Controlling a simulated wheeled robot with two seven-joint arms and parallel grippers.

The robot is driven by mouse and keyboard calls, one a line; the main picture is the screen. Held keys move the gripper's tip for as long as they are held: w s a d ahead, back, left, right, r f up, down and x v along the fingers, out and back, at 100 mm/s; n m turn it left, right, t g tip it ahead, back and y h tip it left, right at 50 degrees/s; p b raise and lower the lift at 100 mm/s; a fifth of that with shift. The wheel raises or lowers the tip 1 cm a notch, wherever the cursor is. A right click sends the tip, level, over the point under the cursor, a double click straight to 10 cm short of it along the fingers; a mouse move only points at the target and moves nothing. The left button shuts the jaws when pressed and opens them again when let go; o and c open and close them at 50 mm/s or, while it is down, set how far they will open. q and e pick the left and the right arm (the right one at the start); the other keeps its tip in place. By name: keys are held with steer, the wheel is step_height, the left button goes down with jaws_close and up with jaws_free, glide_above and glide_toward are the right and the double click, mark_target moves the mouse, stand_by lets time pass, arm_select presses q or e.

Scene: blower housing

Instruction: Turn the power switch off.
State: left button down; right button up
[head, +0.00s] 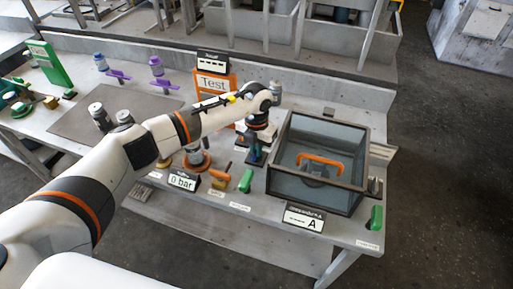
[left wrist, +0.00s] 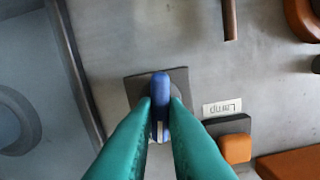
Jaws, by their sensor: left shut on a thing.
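A blue lever (left wrist: 161,88) stands on a dark square base plate (left wrist: 137,88) on the grey bench top. No label for the power switch can be read, so I cannot confirm by name that this lever is it. My left gripper (left wrist: 161,103) has its two green fingers on either side of the blue lever and is shut on it. In the head view my left gripper (head: 256,154) points down at the bench, just left of the glass-sided box. The arm and fingers hide most of the lever there. My right gripper is not in view.
An orange switch (left wrist: 235,148) labelled "Lamp" sits close beside the lever. The glass-sided box (head: 345,192) with an orange handle (head: 320,159) stands to the right.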

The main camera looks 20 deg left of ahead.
arm_select(q)
steer(key=n, duration=0.3)
steer(key=shift+n, duration=0.4)
steer(key=shift+n+p, duration=0.3)
steer(key=shift+n, duration=1.7)
steer(key=shift+a, duration=0.1)
steer(key=c, duration=1.5)
jaws_free()
steer(key=shift+o, duration=0.2)
step_height(320, 180, up, 12)
steer(key=b, duration=0.2)
